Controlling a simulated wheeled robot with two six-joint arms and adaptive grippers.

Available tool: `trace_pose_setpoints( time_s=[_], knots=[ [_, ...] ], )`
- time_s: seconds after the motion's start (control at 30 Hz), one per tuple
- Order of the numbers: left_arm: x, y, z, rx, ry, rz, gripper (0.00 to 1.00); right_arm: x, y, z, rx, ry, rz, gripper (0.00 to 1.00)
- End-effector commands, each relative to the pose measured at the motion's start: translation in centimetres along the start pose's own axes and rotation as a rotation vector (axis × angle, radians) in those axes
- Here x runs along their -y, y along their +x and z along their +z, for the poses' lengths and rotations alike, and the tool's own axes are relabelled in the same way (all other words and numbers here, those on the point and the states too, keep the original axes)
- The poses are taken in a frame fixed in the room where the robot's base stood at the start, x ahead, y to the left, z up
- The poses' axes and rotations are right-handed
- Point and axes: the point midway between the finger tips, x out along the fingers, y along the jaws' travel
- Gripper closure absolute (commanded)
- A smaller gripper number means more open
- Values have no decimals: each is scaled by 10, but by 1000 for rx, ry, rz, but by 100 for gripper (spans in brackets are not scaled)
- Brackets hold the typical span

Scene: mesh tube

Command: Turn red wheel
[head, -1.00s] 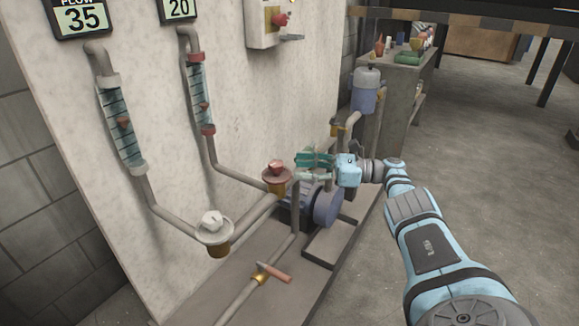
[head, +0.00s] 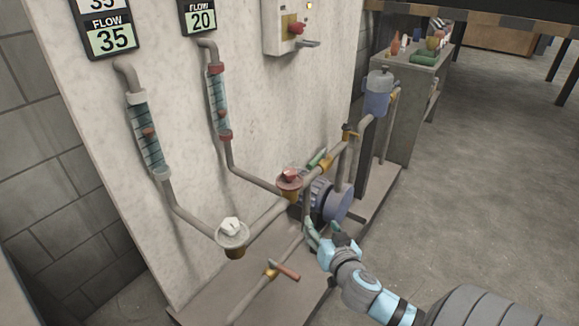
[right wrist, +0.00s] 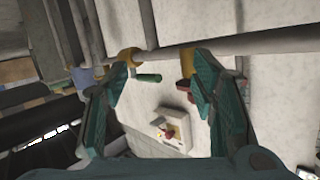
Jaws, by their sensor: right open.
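The red wheel (head: 290,178) sits on a brass valve on the pipe in front of the wall panel. My right gripper (head: 321,228) is below and to the right of it in the head view, apart from it, with its fingers pointing up. In the right wrist view the gripper (right wrist: 160,72) is open and empty. A red piece that looks like the wheel (right wrist: 187,92) shows there beside the right finger, partly hidden by it. Whether they touch, I cannot tell. My left gripper is not in view.
A white wheel (head: 232,232) is on the pipe to the left. A green-handled valve (head: 318,157), a blue motor (head: 335,203) and an orange-handled valve (head: 284,270) are close by. A wall box with a red knob (head: 295,28) is above. Open floor lies to the right.

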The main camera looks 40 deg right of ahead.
Motion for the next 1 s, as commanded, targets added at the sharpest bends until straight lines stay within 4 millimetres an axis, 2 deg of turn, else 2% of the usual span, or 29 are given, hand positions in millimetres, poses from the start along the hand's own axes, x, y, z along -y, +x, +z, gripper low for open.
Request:
trace_pose_setpoints(
  time_s=[0.03,0.1,0.13,0.27,0.37,0.47,0.73,0.9,1.0],
  knots=[
    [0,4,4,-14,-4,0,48,20,-7,-31,-112,-65,-59,48],
    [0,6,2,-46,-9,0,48,40,-18,-61,-230,-151,-118,48],
    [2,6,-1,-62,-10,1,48,44,-20,-67,-258,-179,-130,48],
    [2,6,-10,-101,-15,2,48,51,-19,-70,-282,-215,-157,48],
    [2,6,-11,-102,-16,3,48,52,-8,-73,-282,-212,-155,48],
    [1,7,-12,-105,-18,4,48,56,12,-79,-283,-211,-154,48],
    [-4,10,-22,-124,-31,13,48,69,85,-97,-280,-209,-152,48],
    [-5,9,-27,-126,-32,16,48,74,110,-104,-278,-210,-153,48],
    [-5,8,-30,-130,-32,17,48,75,116,-106,-278,-211,-153,48]
  ],
)
